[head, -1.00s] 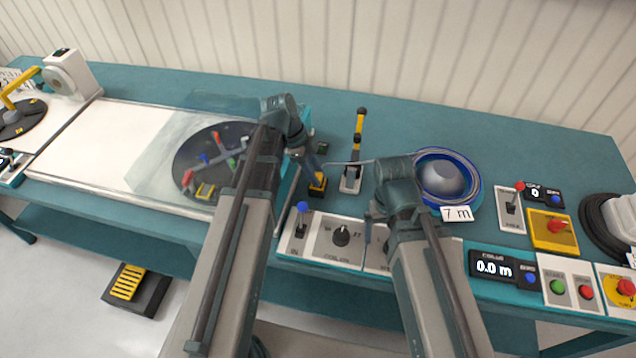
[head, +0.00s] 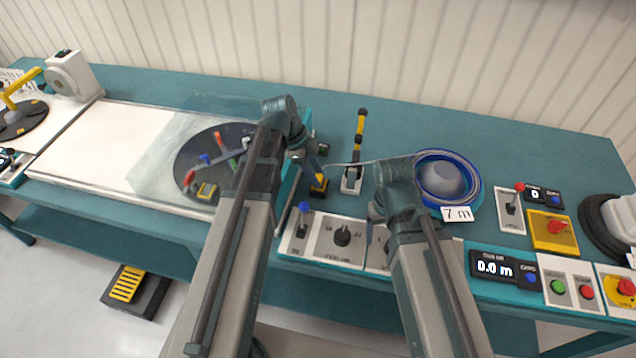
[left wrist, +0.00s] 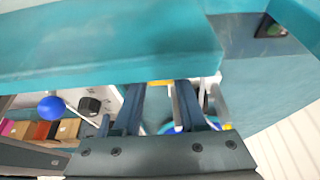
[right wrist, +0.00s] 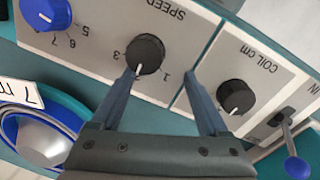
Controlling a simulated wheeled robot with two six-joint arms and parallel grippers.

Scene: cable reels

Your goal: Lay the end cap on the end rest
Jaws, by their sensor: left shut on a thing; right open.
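My left gripper (head: 317,178) is shut at the left end of the thin cable (head: 345,162). The end cap itself is mostly hidden by its fingers, so I cannot make out its shape. A small yellow and black block (head: 319,188), which looks like the end rest, stands right at these fingertips. In the left wrist view a bit of yellow (left wrist: 160,82) shows between the fingers; I cannot tell whether it is cap or rest, or whether they touch. My right gripper (right wrist: 160,72) is open and empty above the control panel, by the speed knob (right wrist: 145,54).
The cable comes from a blue coil (head: 474,189) labelled 7 m. A yellow and black lever (head: 359,135) stands between coil and left gripper. A clear guard (head: 160,160) covers a dark disc at the left. A blue-knobbed lever (head: 304,208) stands in front.

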